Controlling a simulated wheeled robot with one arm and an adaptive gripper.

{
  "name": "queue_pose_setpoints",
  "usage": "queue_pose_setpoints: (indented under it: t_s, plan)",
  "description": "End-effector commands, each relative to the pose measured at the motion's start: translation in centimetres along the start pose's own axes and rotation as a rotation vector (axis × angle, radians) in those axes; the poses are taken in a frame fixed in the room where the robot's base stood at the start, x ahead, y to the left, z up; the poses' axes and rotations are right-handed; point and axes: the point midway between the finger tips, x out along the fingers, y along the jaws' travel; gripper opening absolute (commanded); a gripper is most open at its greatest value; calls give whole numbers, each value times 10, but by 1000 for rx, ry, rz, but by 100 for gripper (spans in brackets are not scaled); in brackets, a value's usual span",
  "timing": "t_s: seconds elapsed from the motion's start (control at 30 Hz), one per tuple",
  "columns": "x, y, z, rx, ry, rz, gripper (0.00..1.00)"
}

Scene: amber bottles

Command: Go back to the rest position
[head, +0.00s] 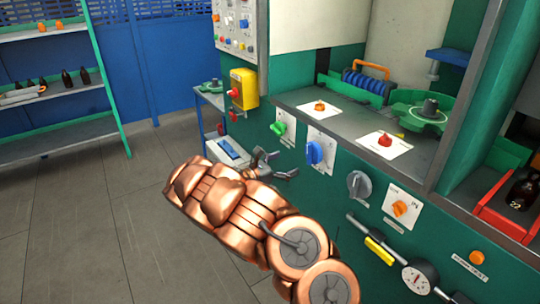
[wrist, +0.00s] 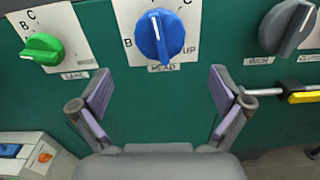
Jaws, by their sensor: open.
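My gripper (head: 272,167) is at the end of my copper-coloured arm, in front of the green machine panel (head: 325,190). In the wrist view my gripper (wrist: 160,105) is open, with its two fingers spread wide and nothing between them. A blue knob (wrist: 158,37) on a white plate sits just above and between the fingertips. The blue knob also shows in the head view (head: 315,152). The fingers appear apart from the knob, though the exact gap cannot be told.
A green knob (wrist: 42,49) is left of the blue knob, a grey knob (wrist: 287,27) right. A bar with a yellow part (head: 379,250) and a gauge (head: 416,279) stick out lower right. Shelves with dark bottles (head: 68,79) stand far left. The floor (head: 80,205) at left is clear.

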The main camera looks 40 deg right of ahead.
Motion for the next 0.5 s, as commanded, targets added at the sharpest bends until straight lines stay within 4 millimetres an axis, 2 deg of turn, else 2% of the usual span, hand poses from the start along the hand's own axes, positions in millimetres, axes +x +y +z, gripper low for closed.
queue_pose_setpoints:
  t_s: [0.27,0.37,0.5]
  plan:
    - [1,-2,3,6,1,-6,100]
    - [3,-11,14,36,6,-35,100]
    - [8,-41,46,129,25,-117,100]
